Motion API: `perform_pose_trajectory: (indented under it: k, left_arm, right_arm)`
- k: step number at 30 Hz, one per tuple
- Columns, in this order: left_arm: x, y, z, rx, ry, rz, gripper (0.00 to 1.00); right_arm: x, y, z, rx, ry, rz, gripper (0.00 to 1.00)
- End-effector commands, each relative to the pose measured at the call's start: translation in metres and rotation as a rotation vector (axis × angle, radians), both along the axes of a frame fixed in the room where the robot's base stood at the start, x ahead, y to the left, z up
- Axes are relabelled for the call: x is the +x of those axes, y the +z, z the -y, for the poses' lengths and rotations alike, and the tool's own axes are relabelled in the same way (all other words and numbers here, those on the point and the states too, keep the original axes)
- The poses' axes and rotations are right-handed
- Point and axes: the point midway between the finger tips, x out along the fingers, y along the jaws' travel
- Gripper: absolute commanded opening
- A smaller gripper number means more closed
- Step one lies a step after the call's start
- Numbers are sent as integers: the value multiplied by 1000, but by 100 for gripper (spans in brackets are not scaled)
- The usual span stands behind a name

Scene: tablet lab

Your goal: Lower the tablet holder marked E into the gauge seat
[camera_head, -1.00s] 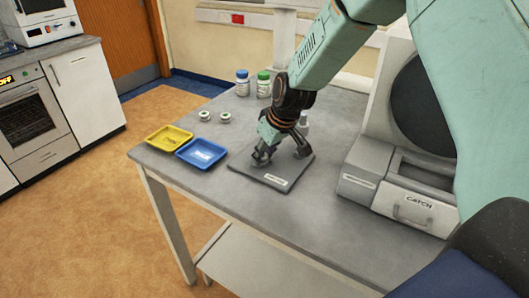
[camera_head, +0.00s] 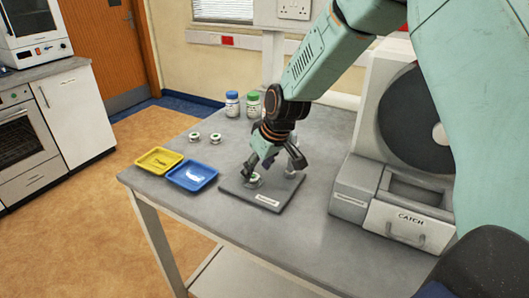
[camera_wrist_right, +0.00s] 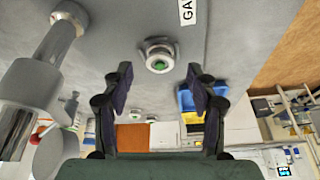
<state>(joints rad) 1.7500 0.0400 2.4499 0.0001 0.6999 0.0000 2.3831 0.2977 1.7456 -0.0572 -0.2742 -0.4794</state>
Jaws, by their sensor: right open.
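A small round tablet holder (camera_head: 254,180), pale with a green centre, sits on the dark grey gauge plate (camera_head: 236,188). It also shows in the right wrist view (camera_wrist_right: 158,60), just beyond my fingertips. No letter on it is readable, and I cannot tell how deep it sits in the seat. My right gripper (camera_head: 273,167) is open over the plate; its two fingers (camera_wrist_right: 159,75) are spread wide and empty, clear of the holder. My left gripper is not in view.
Two other holders (camera_head: 195,137) (camera_head: 215,139) stand at the back left of the table. A yellow tray (camera_head: 159,160) and a blue tray (camera_head: 192,175) lie left of the plate. Two bottles (camera_head: 232,104) (camera_head: 253,104) stand behind. A machine marked CATCH (camera_head: 405,220) stands right.

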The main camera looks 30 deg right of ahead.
Motion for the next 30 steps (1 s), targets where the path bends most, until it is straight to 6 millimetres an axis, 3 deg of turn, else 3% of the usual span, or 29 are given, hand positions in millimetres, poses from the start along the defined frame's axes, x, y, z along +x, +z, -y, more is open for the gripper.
perform_pose_trajectory:
  k: [6, 13, 18, 30]
  left_arm:
    - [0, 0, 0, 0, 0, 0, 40]
    - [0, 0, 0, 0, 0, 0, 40]
    - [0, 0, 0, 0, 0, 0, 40]
    - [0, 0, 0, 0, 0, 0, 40]
  right_arm:
    - [-15, 41, 5, 2, 0, 4, 58]
    - [-28, 74, 9, 2, -1, 3, 58]
    - [-33, 84, 10, 2, -1, 1, 58]
    - [-34, 86, 10, 0, 0, -1, 58]
